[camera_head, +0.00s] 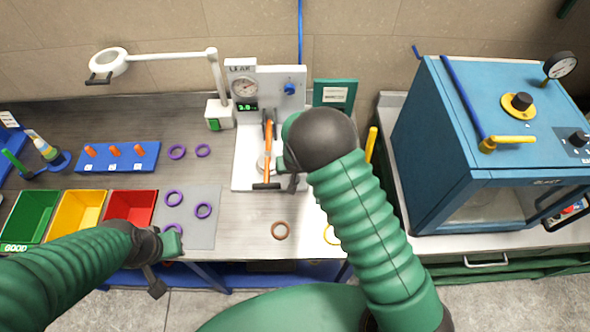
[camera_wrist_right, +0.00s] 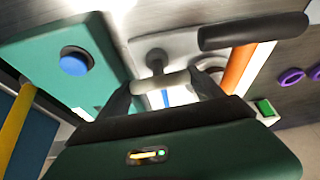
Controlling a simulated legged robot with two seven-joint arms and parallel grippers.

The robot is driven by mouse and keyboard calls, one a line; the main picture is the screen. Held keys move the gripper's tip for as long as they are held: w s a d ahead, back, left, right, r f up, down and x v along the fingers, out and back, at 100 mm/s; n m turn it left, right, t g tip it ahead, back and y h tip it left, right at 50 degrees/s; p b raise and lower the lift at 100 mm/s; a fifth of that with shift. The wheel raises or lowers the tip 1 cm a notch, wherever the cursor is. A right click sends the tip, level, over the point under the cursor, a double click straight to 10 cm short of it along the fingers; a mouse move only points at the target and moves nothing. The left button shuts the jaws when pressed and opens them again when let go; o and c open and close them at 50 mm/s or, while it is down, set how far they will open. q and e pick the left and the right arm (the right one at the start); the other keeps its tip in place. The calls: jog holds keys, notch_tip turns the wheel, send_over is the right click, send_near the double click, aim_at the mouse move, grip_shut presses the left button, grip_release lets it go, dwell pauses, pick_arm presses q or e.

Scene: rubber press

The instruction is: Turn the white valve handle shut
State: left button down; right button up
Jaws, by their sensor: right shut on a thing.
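The white valve handle (camera_wrist_right: 160,82) is a short pale bar in the right wrist view, lying crosswise between the two dark fingers of my right gripper (camera_wrist_right: 162,90). The gripper is shut on it. A blue stripe (camera_wrist_right: 166,98) shows just beyond the bar. In the head view my right gripper (camera_head: 290,170) is over the front right of the white press stand (camera_head: 244,165), and gripper and arm hide the handle. My left gripper (camera_head: 158,268) hangs at the front edge of the bench, left of the press, and its fingers are not clear.
The press's orange lever (camera_head: 268,150) with its black grip (camera_wrist_right: 255,30) is close beside my right gripper. A green box with a blue button (camera_wrist_right: 74,62) is on the other side. Colored bins (camera_head: 80,212) and purple rings (camera_head: 203,211) lie left. A blue oven (camera_head: 480,130) stands right.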

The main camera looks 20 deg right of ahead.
jog(key=shift+w+r+m, duration=0.15)
jog(key=shift+w+m, duration=0.1)
jog(key=shift+m, duration=0.15)
jog(key=o, duration=1.4)
jog(key=shift+c, duration=0.2)
jog(key=shift+s, duration=0.1)
